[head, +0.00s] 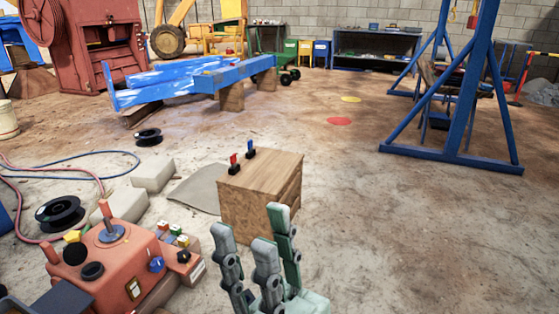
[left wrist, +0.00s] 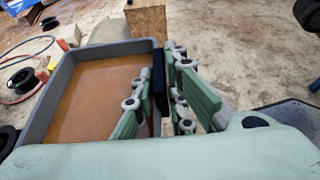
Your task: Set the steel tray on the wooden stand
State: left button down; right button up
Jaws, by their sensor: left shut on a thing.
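The steel tray shows in the left wrist view, with a grey rim (left wrist: 110,48) and a brown-orange inside. My left gripper (left wrist: 166,92) is shut on its right side, at a dark upright part that may be a handle. The tray and left gripper are not seen in the head view. The wooden stand (head: 252,190) is a box-like block on the floor in the head view; its side also shows beyond the tray in the left wrist view (left wrist: 147,22). My right gripper (head: 263,258) is open and empty, in front of the stand in the picture.
Small red and blue clamp-like pieces (head: 234,164) sit on the stand's left top edge. An orange control box (head: 112,262), pale blocks (head: 152,175), cable spools (head: 60,213) and hoses lie left. A blue frame (head: 450,150) stands back right. Floor right of the stand is clear.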

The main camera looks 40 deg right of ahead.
aim_at(271, 171)
jog(key=i+l, duration=0.2)
jog(key=l, duration=0.3)
jog(key=i+l, duration=0.2)
jog(key=l, duration=0.35)
jog(key=i+l, duration=0.25)
jog(key=l, duration=0.25)
jog(key=i+l, duration=0.2)
jog(key=l, duration=0.35)
jog(key=i+l, duration=0.2)
jog(key=l, duration=0.3)
jog(key=i+l, duration=0.2)
jog(key=l, duration=0.35)
jog(key=i+l, duration=0.2)
jog(key=l, duration=0.3)
jog(key=i+l, duration=0.25)
jog(key=l, duration=0.3)
